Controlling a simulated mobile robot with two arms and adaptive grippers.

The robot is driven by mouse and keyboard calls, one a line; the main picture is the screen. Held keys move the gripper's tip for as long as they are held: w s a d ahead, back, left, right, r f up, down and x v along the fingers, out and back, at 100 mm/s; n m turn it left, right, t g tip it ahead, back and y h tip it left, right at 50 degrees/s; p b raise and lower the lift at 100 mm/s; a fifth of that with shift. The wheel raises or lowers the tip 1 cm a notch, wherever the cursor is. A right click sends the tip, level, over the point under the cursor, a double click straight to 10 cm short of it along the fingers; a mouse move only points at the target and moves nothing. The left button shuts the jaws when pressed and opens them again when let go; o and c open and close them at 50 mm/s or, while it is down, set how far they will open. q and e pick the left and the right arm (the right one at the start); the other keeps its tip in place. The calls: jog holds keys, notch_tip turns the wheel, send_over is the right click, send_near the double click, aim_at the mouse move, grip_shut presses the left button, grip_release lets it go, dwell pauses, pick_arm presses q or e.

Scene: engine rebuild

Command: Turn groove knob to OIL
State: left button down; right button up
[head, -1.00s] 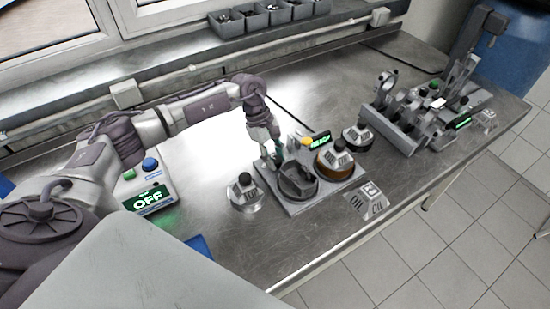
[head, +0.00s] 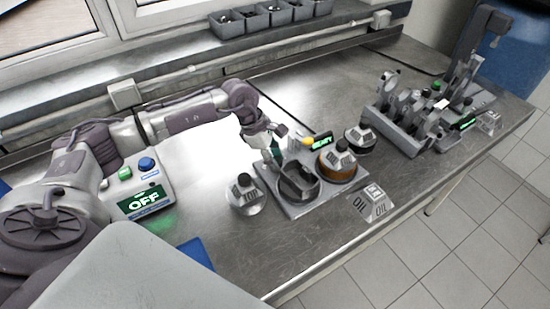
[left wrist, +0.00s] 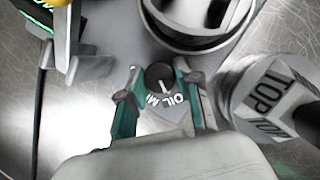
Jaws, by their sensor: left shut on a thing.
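The groove knob (left wrist: 160,77) is a small black dial with a white pointer line in the left wrist view. The letters OIL (left wrist: 178,98) and a partly hidden MI label are printed beside it. The pointer points down in the picture, near these labels. My left gripper (left wrist: 156,88) has its teal-padded fingers on either side of the knob, shut on it. In the head view my left gripper (head: 272,155) reaches down onto the grey station plate (head: 345,184), and the knob is hidden there. My right gripper is not in view.
A dark round bowl (head: 298,183) is close to the gripper. A lit green display (head: 321,142) and a yellow part stand behind. An OFF control box (head: 140,190) is at left.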

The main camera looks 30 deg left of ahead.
pick_arm(q)
jog(key=c, duration=0.8)
grip_release()
jog(key=v, duration=1.2)
